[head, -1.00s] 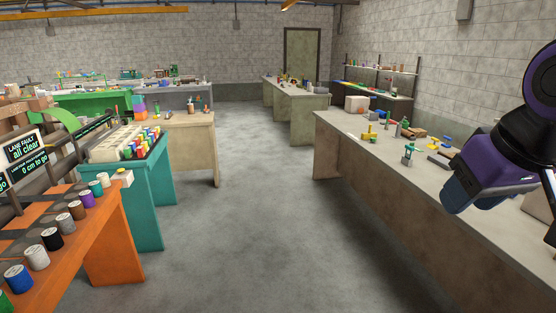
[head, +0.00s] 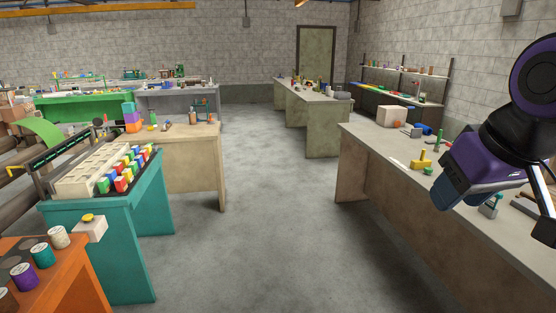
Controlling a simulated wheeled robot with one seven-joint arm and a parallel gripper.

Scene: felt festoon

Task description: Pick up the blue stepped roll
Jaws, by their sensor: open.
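I cannot make out a blue stepped roll for certain. Small blue pieces (head: 427,129) lie on the long right bench (head: 362,150), too small to tell their shape. The spools in view on the orange bench (head: 60,280) at the lower left are purple (head: 24,277), teal (head: 41,255) and white (head: 59,237), with a dark one cut by the edge. My purple and black arm hangs over the right bench.
A teal bench (head: 120,260) with a rack of coloured pieces (head: 105,165) stands behind the orange one. A beige table (head: 190,140) is beyond it. Another bench (head: 318,115) stands at the back. The grey floor (head: 265,220) between the benches is clear.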

